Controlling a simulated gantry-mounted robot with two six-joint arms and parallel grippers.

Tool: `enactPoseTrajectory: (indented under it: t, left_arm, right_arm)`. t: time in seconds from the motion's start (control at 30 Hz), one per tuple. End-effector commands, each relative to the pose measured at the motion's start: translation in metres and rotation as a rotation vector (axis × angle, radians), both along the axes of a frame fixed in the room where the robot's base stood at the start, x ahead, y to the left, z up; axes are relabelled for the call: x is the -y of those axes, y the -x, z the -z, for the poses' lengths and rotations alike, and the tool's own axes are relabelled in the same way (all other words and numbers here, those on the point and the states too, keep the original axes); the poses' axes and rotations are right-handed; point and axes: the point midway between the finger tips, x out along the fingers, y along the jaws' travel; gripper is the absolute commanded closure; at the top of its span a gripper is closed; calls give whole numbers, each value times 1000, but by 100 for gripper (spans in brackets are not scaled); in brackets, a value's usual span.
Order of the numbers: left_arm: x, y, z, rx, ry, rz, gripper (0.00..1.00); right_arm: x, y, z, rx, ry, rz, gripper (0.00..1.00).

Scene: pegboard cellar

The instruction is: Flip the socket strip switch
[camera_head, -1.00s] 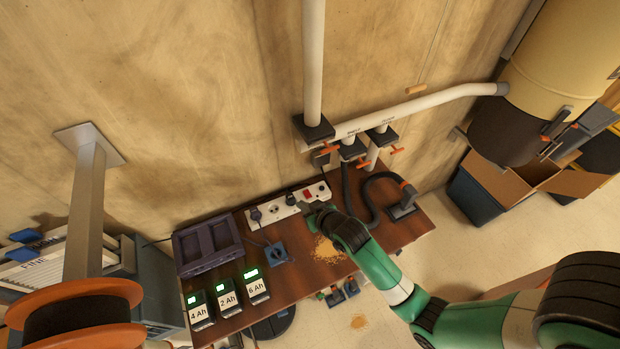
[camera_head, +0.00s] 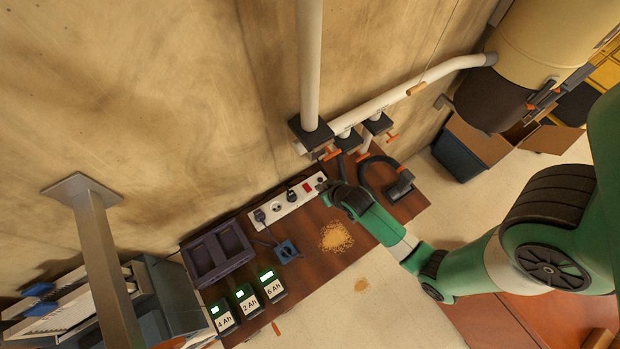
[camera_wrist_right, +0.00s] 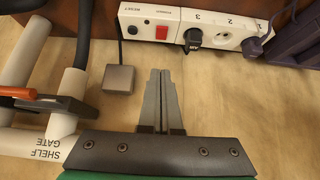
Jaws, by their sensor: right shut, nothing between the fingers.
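The white socket strip (camera_head: 263,221) lies along the back of the bench, by the wall. Its red switch (camera_head: 307,187) is near the right end; in the right wrist view the switch (camera_wrist_right: 162,33) shows upside down, between a dark round reset button (camera_wrist_right: 146,29) and a plug (camera_wrist_right: 193,37). I cannot tell which way the switch is tipped. My right gripper (camera_head: 324,185) is beside the strip's right end. In the wrist view its fingers (camera_wrist_right: 160,72) are shut together, empty, pointing toward the switch with a gap between. My left gripper is out of view.
A grey box (camera_wrist_right: 118,80) on a cable and white pipes (camera_wrist_right: 24,52) with an orange handle (camera_wrist_right: 20,93) are close to the gripper. The bench also bears a dark crate (camera_head: 218,252), battery chargers (camera_head: 246,301) and sawdust (camera_head: 336,237). A hose nozzle (camera_head: 398,186) stands at right.

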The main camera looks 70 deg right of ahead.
Motion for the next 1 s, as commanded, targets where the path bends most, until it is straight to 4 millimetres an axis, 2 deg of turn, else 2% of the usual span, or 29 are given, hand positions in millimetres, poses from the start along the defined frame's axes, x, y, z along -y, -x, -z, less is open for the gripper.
enactPoseTrajectory:
  t: [0.17,0.37,0.57,0.73,1.0]
  left_arm:
    - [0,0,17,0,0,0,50]
    - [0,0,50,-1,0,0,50]
    - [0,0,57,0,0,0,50]
    - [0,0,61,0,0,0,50]
    - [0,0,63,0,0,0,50]
  right_arm:
    - [6,-8,17,1,0,1,100]
    - [21,-28,51,1,0,1,100]
    - [36,-49,81,-2,-1,0,100]
    - [34,-47,107,-2,-2,0,100]
    - [33,-46,118,1,1,0,100]
